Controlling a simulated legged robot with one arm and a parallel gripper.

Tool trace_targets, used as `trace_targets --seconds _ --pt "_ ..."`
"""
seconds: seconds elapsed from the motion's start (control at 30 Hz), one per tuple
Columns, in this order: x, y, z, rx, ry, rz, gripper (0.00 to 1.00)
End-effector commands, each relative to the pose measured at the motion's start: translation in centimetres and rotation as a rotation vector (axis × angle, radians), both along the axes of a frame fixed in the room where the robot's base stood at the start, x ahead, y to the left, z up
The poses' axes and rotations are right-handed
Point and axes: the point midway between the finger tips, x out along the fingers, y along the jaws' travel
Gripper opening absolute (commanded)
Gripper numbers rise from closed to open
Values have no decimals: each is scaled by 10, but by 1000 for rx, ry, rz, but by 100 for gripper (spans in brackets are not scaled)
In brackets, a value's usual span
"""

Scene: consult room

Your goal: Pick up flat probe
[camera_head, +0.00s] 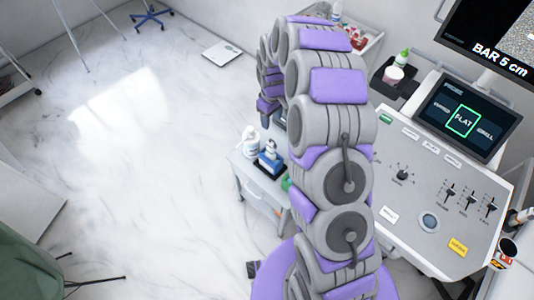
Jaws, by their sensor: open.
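The flat probe cannot be made out for sure in this view. The console's small screen (465,117) shows the word FLAT in a green frame, between two other labels. A white and dark item (521,217) at the console's right edge is partly cut off, and I cannot tell whether it is a probe. My arm rises through the middle of the view and curls over at the top. My gripper (265,119) hangs at the far, downward end of the arm, small and partly hidden, and appears empty. It is left of the console and apart from it.
The console (415,215) with knobs and sliders fills the right side. A dark mug (507,248) stands at its right edge. A small cart (247,172) holds a white bottle (250,140) and a blue item (270,158). Open floor lies left; a green chair (25,262) is lower left.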

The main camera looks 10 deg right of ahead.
Motion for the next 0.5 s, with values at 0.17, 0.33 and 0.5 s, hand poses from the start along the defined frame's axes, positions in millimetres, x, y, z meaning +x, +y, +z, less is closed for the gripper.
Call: trace_targets --seconds 0.17,0.33,0.5 --pt "6 -2 -13 -5 -2 11 56" --pt "5 -2 -31 -4 1 11 56" --pt "5 -2 -63 -4 1 11 56"
